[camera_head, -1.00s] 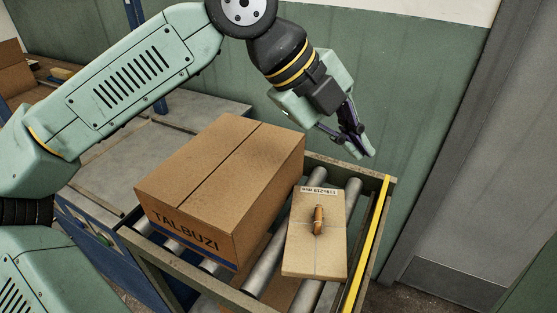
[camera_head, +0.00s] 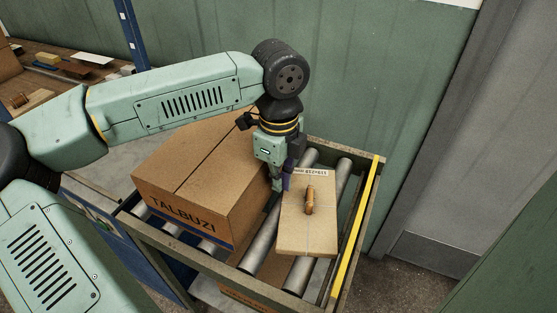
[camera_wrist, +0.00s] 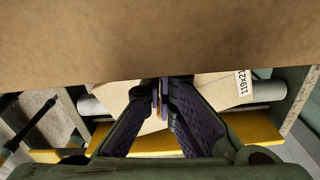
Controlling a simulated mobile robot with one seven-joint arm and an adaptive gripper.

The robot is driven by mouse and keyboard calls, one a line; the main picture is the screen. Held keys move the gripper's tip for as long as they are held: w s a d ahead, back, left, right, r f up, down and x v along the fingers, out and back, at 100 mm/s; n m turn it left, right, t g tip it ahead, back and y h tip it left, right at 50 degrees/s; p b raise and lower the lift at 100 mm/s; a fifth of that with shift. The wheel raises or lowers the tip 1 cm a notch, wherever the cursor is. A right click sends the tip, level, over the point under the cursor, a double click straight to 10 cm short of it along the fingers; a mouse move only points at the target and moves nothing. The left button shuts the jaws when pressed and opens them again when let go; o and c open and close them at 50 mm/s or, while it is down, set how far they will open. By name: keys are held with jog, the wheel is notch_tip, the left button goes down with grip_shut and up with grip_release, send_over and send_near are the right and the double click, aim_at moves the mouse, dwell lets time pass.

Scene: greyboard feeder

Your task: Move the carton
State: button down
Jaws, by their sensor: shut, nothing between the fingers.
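A large brown carton (camera_head: 195,180) marked TALBUZI sits on the roller feeder (camera_head: 258,252). In the wrist view the carton (camera_wrist: 160,38) fills the top of the picture. My gripper (camera_head: 277,188) points down beside the carton's right side, between it and a flat board package. In the wrist view the fingers of my gripper (camera_wrist: 163,88) are shut together with nothing between them. The fingertips are close to the carton's edge; whether they touch it I cannot tell.
The flat tan package (camera_head: 306,232) with a brown handle and a label lies on the rollers right of the carton. A yellow rail (camera_head: 357,230) runs along the feeder's right edge. Another carton (camera_head: 258,303) shows below the rollers. A shelf with small items (camera_head: 70,68) stands back left.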

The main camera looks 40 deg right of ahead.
aim_at(265, 177)
jog(key=shift+f, duration=0.35)
jog(key=shift+w+f, duration=0.15)
jog(key=w+b, duration=0.1)
jog(key=b, duration=0.1)
jog(key=w+a+b, duration=0.1)
jog(key=shift+w+a+f+b, duration=0.1)
jog(key=shift+w+a+b, duration=0.05)
jog(key=shift+w+b, duration=0.2)
jog(key=shift+w+a+r, duration=0.2)
jog(key=shift+w, duration=0.1)
jog(key=shift+r, duration=0.1)
